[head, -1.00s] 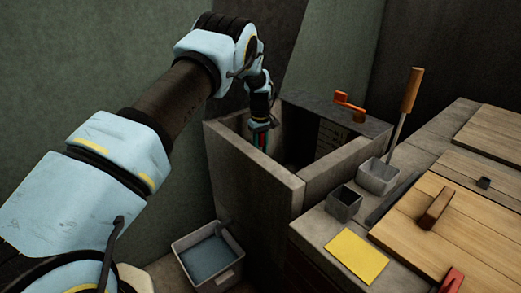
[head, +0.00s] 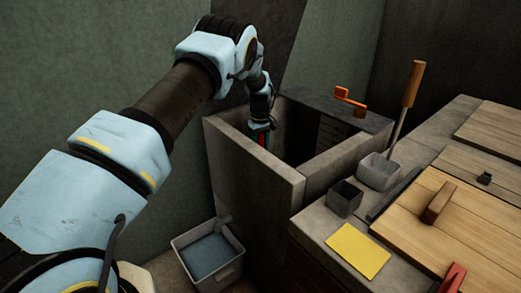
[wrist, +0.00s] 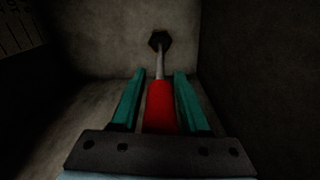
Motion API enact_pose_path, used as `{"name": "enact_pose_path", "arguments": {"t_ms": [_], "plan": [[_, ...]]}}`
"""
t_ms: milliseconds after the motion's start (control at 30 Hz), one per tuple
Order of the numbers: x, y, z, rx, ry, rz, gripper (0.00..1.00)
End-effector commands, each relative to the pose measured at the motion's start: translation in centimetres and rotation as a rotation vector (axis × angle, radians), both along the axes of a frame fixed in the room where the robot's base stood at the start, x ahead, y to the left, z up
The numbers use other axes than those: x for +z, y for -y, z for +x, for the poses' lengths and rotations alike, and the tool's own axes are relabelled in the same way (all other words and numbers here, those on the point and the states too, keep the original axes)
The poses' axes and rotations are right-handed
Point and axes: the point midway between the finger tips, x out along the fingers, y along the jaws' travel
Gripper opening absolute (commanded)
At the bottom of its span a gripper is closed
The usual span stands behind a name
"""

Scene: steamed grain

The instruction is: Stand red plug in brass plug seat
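The red plug shows in the wrist view as a red handle (wrist: 160,104) with a thin grey rod and a dark hexagonal end piece (wrist: 160,40) at its far end. My gripper (wrist: 161,74) has its two teal fingers closed along both sides of the red handle. In the head view my gripper (head: 263,138) is down inside the grey stone tank (head: 254,163), near its left inner wall, with a bit of red between the fingers. I cannot make out the brass plug seat. The tank floor is mostly hidden in the head view and dim in the wrist view.
Thick tank walls stand close around my gripper. An orange lever (head: 349,97) sits on the back rim. A bin (head: 207,255) stands in front.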

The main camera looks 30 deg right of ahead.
Motion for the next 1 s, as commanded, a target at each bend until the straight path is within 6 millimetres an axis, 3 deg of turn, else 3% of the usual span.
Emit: {"name": "enact_pose_path", "arguments": {"t_ms": [167, 533, 1000], "plan": [[0.0, 0.0, 0.0, 0.000, 0.000, 0.000, 0.67], [0.8, 0.0, 0.0, 0.000, 0.000, 0.000, 0.67], [9.1, 0.0, 0.0, 0.000, 0.001, -0.001, 0.67]]}}
